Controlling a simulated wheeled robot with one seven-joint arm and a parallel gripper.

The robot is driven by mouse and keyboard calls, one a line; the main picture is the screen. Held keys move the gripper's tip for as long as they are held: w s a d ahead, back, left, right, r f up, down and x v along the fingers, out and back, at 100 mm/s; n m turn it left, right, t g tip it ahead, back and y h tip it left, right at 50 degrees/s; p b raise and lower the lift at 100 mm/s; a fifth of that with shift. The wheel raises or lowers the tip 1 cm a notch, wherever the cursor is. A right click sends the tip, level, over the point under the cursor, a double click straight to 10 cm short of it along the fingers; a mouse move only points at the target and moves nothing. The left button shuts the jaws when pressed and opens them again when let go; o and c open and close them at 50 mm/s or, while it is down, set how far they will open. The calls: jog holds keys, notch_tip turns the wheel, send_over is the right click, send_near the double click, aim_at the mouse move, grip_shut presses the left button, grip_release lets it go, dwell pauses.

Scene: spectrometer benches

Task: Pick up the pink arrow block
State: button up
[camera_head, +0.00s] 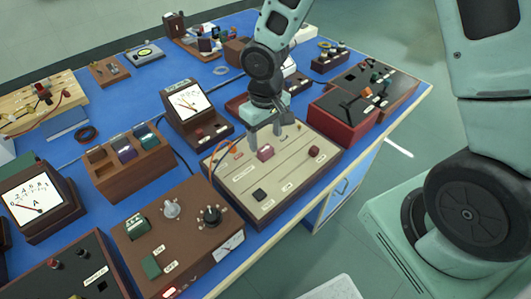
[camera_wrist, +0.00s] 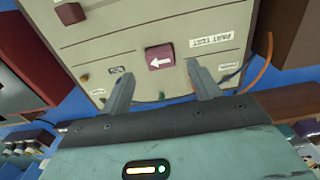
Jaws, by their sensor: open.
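The pink arrow block (camera_head: 265,152) sits on the beige panel (camera_head: 233,192) of a wooden-sided box in the head view. My gripper (camera_head: 262,142) is above the panel, near the block. In the wrist view my gripper (camera_wrist: 155,77) is open, its two fingers apart on either side of the block and a little short of it. Nothing is between the fingers; I cannot tell the exact height above the panel.
A dark red knob (camera_head: 314,151) and a black block (camera_head: 260,195) are on the same panel. A meter box (camera_head: 190,105) stands to the left, a red box (camera_head: 345,118) to the right, and a brown box (camera_head: 170,235) in front. The blue bench is crowded.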

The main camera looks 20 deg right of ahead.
aim_at(266, 148)
notch_tip(266, 148, down, 5)
jog(key=shift+s+r, duration=0.1)
jog(key=shift+r, duration=0.05)
jog(key=c, duration=1.1)
jog(key=shift+c, duration=0.2)
jog(key=shift+r, duration=0.1)
notch_tip(266, 148, up, 13)
jog(key=p, duration=0.3)
